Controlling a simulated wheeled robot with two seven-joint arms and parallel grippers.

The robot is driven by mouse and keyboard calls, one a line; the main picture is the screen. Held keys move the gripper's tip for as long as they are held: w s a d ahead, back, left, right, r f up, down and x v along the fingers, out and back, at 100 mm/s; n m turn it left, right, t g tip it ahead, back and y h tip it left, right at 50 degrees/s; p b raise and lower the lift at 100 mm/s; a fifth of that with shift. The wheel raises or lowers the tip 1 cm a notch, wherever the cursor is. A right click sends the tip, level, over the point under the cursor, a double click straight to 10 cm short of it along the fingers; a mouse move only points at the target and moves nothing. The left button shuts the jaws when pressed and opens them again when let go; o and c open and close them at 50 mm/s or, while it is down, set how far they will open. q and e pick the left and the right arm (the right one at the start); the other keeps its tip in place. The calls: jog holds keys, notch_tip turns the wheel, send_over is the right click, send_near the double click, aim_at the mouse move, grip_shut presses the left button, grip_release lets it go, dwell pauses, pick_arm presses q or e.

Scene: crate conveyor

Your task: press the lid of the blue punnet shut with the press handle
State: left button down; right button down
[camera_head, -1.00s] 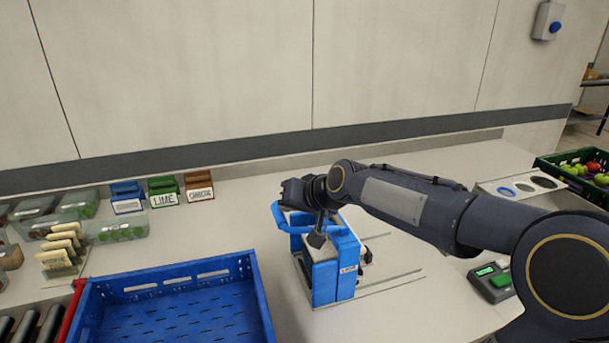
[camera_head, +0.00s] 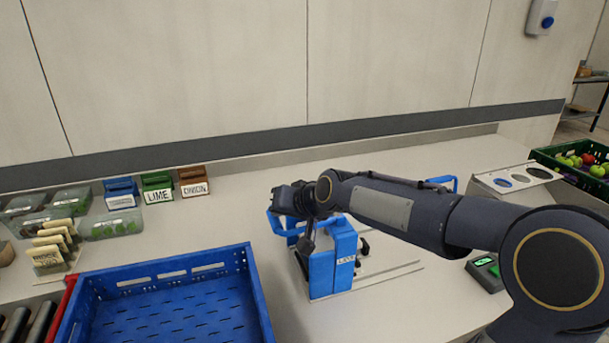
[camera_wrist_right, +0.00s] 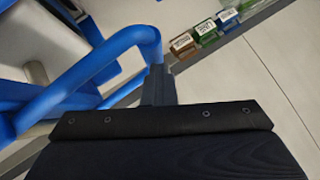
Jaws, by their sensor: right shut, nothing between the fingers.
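The press (camera_head: 330,270) is a blue and light-grey device on the bench, with a blue bar handle (camera_head: 279,229) toward its left. My right gripper (camera_head: 282,201) is over this handle. In the right wrist view its fingers (camera_wrist_right: 158,85) are shut and empty, beside the curved blue handle (camera_wrist_right: 105,58), which runs along their left. I cannot tell whether they touch it. The blue punnet and its lid cannot be made out; my arm and the press body hide the inside of the press. My left gripper is not in view.
An empty blue crate (camera_head: 247,262) stands left of the press. Labelled blue, green (camera_head: 158,187) and brown holders stand at the back left, near clear punnets (camera_head: 112,224). A button box (camera_head: 486,271) and a green crate of fruit (camera_head: 548,157) are at right.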

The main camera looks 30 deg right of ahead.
jog(key=shift+s+a+f, duration=0.2)
jog(key=shift+a+f, duration=0.05)
jog(key=shift+f, duration=0.5)
jog(key=s+r+p, duration=0.1)
jog(key=s+r, duration=0.2)
jog(key=r, duration=0.3)
jog(key=s+d+r+p, duration=0.1)
jog(key=s+r, duration=0.3)
jog(key=r, duration=0.2)
jog(key=shift+d, duration=0.15)
jog(key=shift+r, duration=0.1)
